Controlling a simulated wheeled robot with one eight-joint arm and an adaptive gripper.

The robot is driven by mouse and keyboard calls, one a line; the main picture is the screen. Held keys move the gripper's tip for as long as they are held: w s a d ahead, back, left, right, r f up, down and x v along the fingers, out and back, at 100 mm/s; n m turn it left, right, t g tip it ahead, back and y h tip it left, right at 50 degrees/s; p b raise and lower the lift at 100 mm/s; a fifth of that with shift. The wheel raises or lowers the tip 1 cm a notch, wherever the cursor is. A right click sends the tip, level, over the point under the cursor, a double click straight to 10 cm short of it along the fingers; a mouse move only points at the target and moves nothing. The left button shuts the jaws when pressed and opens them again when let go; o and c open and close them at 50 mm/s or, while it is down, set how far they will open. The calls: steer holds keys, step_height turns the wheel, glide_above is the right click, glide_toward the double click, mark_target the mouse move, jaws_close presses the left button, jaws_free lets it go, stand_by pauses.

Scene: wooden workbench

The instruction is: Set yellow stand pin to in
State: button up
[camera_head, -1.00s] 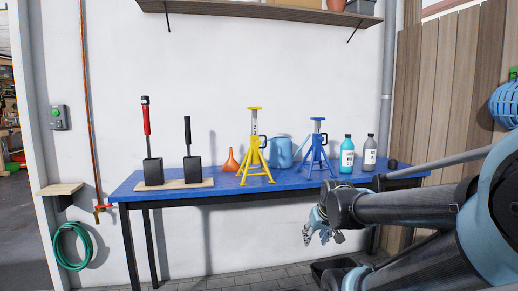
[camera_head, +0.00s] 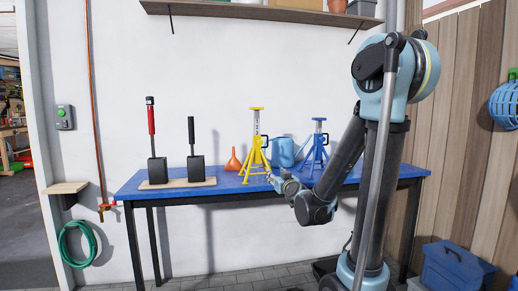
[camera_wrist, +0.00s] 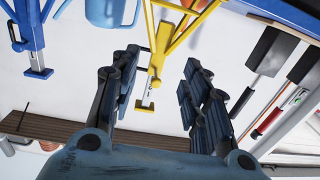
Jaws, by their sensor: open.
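The yellow stand (camera_head: 254,150) stands upright on the blue bench, its post raised above its splayed legs. A small dark loop, perhaps its pin handle (camera_head: 264,141), shows on the right of its post; whether the pin is in or out is too small to tell. My gripper (camera_head: 271,178) is in front of the stand's lower right legs, apparently not touching. In the wrist view, which looks upside down, my gripper (camera_wrist: 160,62) is open and empty, with the yellow stand (camera_wrist: 157,60) beyond and between the fingers.
A blue stand (camera_head: 318,145) and a blue can (camera_head: 283,153) are right of the yellow stand. An orange funnel (camera_head: 233,161) and two upright dark tools on a board (camera_head: 180,183) are left. A shelf (camera_head: 260,14) hangs above.

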step_height(320, 180, up, 3)
steer(key=a+t+y, duration=0.1)
steer(key=a+t, duration=0.2)
steer(key=t, duration=0.1)
glide_toward(261, 144)
steer(key=shift+m, duration=0.4)
steer(key=x, duration=0.9)
steer(key=shift+r, duration=0.1)
jaws_close()
